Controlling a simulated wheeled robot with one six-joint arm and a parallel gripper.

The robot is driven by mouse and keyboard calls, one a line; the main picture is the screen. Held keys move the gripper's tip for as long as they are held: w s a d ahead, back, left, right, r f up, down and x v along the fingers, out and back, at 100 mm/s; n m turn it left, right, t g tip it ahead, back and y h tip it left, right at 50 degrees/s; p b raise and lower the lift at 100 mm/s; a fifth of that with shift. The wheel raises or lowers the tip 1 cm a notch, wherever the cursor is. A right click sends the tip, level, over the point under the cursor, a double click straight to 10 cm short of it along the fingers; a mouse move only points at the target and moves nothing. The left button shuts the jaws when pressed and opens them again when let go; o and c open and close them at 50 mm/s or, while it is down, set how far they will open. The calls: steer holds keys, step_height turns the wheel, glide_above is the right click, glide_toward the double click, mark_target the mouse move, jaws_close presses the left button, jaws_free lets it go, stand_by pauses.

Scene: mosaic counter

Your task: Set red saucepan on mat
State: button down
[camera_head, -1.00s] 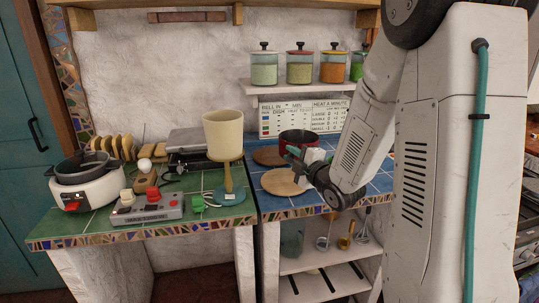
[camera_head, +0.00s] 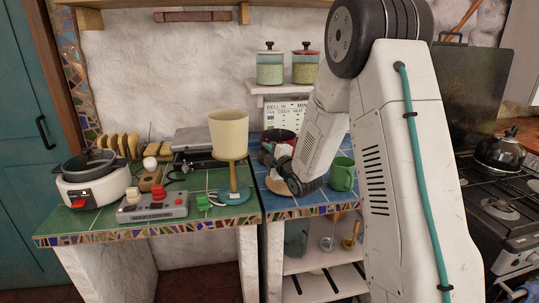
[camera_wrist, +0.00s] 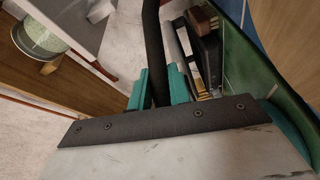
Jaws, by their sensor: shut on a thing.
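The red saucepan (camera_head: 279,135) is on the blue-tiled counter side in the head view, partly hidden behind my arm. Its dark inside and red wall show. My gripper (camera_head: 272,158) is at the near side of the pan, low over the counter. In the wrist view, the teal fingers of my gripper (camera_wrist: 158,88) are shut on a dark handle (camera_wrist: 152,45) that runs up between them. A round wooden mat (camera_head: 274,186) lies on the blue tiles in front of the pan, partly covered by my wrist. I cannot tell whether the pan touches the counter.
A green mug (camera_head: 342,174) stands on the blue tiles right of my wrist. A cream-shaded lamp (camera_head: 229,135), a grey control box (camera_head: 152,207) and a white cooker (camera_head: 93,185) stand on the green tiles at left. Jars (camera_head: 270,66) sit on a shelf above. A stove (camera_head: 495,205) is at right.

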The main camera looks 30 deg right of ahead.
steer(key=shift+f, duration=0.55)
steer(key=c, duration=1.3)
jaws_free()
steer(key=s, duration=1.2)
steer(key=s+a+r+m+g, duration=0.3)
steer(key=s+a+m+g, duration=0.1)
steer(key=s, duration=0.7)
steer(key=s+a+r+m+g, duration=0.3)
steer(key=s+m+g, duration=0.3)
steer(key=s, duration=0.6)
steer(key=s+a+r+m+g+h, duration=0.1)
steer(key=s+a+r+m+g, duration=0.2)
steer(key=s+m+g, duration=0.3)
steer(key=s+a+g, duration=0.1)
steer(key=s, duration=0.4)
steer(key=shift+s+a, duration=0.15)
steer(key=shift+a, duration=0.2)
